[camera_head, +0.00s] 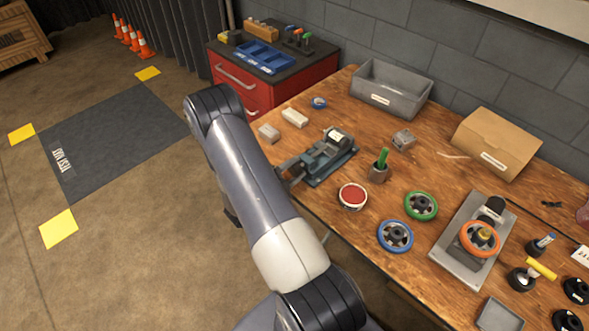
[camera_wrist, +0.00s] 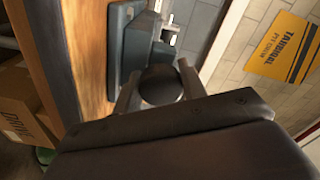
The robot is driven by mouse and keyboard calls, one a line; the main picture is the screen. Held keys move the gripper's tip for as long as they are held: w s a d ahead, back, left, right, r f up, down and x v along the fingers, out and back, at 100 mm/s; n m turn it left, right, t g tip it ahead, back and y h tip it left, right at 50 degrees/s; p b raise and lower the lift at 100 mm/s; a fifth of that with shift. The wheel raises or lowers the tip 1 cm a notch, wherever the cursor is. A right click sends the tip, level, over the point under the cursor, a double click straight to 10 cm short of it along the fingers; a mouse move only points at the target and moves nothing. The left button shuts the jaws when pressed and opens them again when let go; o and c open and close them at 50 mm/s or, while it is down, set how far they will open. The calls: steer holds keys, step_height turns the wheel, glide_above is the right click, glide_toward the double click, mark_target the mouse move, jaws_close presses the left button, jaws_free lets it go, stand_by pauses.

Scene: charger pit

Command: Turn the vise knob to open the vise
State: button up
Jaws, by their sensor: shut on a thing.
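The blue-grey vise (camera_head: 328,160) stands near the front edge of the wooden bench in the head view. It also shows in the wrist view (camera_wrist: 133,42). The dark round vise knob (camera_wrist: 161,85) is in the middle of the wrist view, at the near end of the vise. My gripper (camera_wrist: 157,81) has one finger on each side of the knob and is shut on it. In the head view my arm hides most of the gripper, and I cannot make out the knob there.
Blue (camera_head: 395,236) and green (camera_head: 421,206) handwheels lie farther right. A red cabinet (camera_head: 243,87) stands beyond the bench.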

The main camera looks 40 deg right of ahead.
steer(key=shift+f, duration=0.1)
steer(key=o, duration=1)
steer(key=shift+c, duration=0.2)
steer(key=shift+a, duration=0.1)
steer(key=a+b, duration=0.1)
steer(key=a, duration=0.9)
steer(key=shift+s+a+b, duration=0.3)
steer(key=shift+s+b, duration=0.05)
steer(key=shift+s, duration=0.1)
